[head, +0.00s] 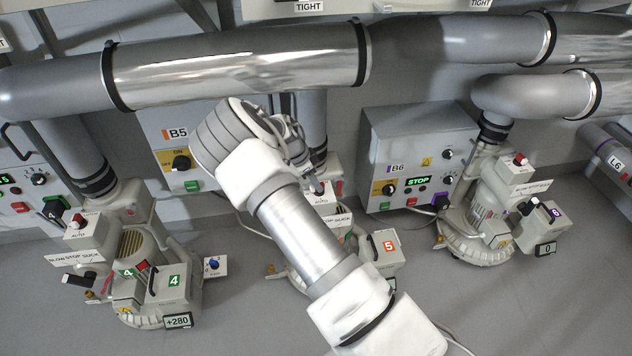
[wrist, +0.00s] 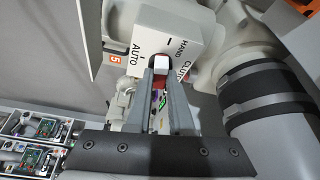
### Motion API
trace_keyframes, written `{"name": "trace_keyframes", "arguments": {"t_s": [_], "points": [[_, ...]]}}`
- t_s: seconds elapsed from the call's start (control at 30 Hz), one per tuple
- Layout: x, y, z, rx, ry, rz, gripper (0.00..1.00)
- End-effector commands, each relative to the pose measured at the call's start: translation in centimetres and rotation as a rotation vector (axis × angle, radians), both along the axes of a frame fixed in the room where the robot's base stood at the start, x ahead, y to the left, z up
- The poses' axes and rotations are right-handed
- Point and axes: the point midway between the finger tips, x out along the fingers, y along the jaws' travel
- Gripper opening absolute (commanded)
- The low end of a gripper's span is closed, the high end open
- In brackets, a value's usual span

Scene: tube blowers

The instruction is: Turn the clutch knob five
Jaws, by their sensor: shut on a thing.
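The clutch knob (wrist: 161,62) of machine five has a pale cap and a dark red body. It stands on a white block (wrist: 185,45) marked AUTO, HAND and a partly covered CLUTCH. My gripper (wrist: 160,75) is shut on the knob, one grey finger on each side. An orange 5 tag (wrist: 115,59) shows beside the block. In the head view my arm covers much of machine five; its orange 5 tag (head: 389,246) and white block (head: 322,202) show beside the arm. The knob's exact pointing direction is hard to tell.
A thick grey pipe with a black collar (wrist: 268,108) stands close to my gripper's right. Machine four (head: 140,255) is at left and machine six (head: 490,205) at right. Control boxes B5 (head: 178,135) and B6 (head: 405,150) are behind. Large pipes (head: 235,65) run across the top.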

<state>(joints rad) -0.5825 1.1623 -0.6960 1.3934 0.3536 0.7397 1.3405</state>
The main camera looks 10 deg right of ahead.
Motion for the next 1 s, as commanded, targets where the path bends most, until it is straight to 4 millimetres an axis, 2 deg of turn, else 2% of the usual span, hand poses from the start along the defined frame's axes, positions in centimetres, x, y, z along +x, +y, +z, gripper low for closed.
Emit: {"name": "trace_keyframes", "arguments": {"t_s": [0.4,0.97,1.0], "points": [[0.22,0.1,-0.13,0.003,0.0,-0.192,0.0],[0.2,0.11,-0.11,0.003,0.001,-0.22,0.0],[0.2,0.11,-0.11,0.003,0.001,-0.22,0.25]]}}
